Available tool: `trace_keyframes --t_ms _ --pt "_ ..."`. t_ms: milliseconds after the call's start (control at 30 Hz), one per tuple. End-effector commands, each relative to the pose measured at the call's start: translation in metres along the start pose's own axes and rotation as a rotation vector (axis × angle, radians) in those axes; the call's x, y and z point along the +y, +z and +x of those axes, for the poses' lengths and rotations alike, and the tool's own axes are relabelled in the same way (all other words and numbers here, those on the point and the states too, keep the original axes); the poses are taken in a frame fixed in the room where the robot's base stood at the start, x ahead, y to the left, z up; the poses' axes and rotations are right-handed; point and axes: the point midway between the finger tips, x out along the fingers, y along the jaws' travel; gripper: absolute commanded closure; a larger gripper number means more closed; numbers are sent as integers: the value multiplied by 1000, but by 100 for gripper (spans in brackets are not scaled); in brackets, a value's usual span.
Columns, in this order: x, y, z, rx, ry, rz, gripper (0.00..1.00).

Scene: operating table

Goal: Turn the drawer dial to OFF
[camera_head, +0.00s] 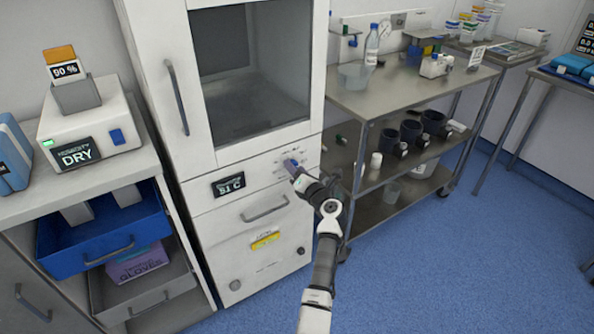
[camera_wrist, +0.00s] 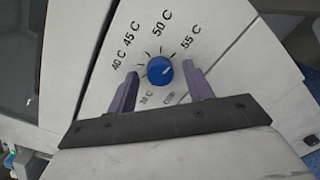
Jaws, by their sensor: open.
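The blue dial (camera_wrist: 160,70) sits on the white front panel of the tall cabinet (camera_head: 245,184), below its glass door. In the wrist view, temperature marks from 40 C to 55 C ring it, with smaller marks below; I cannot read an OFF label clearly. A pale mark on the knob seems to point to the upper right, towards 55 C. My gripper (camera_wrist: 160,80) is open, with one purple finger on each side of the dial and no clear contact. In the head view, my gripper (camera_head: 294,168) is at the panel and mostly hides the dial.
A display (camera_head: 228,185) reading about 51 C is left of the dial. A drawer handle (camera_head: 264,208) juts out below. An open blue drawer (camera_head: 70,236) stands out at the left. A steel cart (camera_head: 400,95) stands close at the right. Blue floor is clear in front.

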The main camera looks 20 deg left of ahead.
Motion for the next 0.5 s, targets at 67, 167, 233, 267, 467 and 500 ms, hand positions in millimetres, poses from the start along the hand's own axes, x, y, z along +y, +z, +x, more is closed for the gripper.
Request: trace_keyframes --t_ms 67,167,233,267,467,500 --pt "0 0 0 0 0 0 53" --pt "0 0 0 0 0 0 66" --pt "0 0 0 0 0 0 75" --pt "0 0 0 0 0 0 79" --pt "0 0 0 0 0 -1 93" --pt "0 0 0 0 0 -4 93"
